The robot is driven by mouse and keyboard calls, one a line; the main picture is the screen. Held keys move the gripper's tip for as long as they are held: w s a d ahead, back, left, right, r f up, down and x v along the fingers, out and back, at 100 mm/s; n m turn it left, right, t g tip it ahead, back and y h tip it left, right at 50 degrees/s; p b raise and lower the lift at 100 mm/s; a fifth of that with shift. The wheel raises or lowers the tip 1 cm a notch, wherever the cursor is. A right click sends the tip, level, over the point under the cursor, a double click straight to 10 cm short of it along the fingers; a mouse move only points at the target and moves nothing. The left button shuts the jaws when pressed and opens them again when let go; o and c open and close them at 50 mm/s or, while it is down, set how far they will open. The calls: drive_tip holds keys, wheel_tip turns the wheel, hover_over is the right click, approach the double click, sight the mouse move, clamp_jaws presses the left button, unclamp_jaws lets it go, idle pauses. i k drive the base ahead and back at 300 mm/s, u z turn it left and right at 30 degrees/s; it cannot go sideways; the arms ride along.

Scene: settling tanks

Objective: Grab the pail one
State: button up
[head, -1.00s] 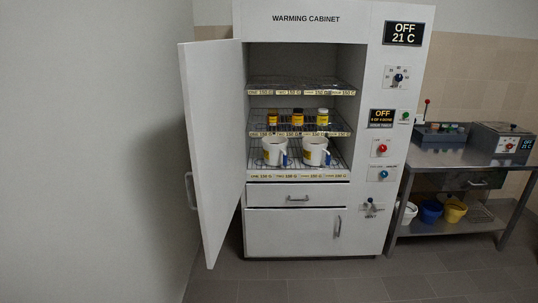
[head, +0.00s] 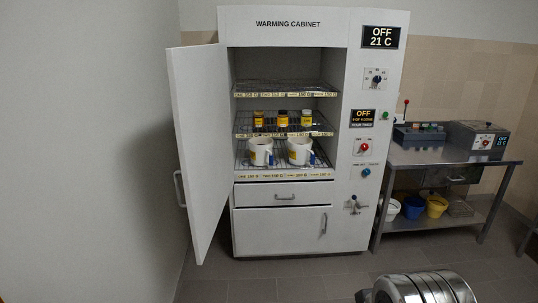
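Several pails stand on the lower shelf of the steel bench at the right: a white one (head: 390,209) at the left, a blue one (head: 413,207) in the middle and a yellow one (head: 436,206) at the right. Two white jug-like vessels with yellow labels, a left one (head: 259,153) and a right one (head: 298,151), stand on the lowest rack of the open warming cabinet (head: 285,220). My gripper's fingers do not show in this view.
The cabinet door (head: 195,150) stands wide open to the left. Small brown bottles (head: 282,118) stand on its middle rack. The bench top (head: 435,158) carries a rack and a heater box. The floor before the cabinet is clear. A ribbed metal cylinder (head: 425,290) shows at the lower right edge.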

sight(299, 148)
drive_tip(key=z, duration=0.05)
drive_tip(key=i, duration=1)
drive_tip(key=u, duration=0.05)
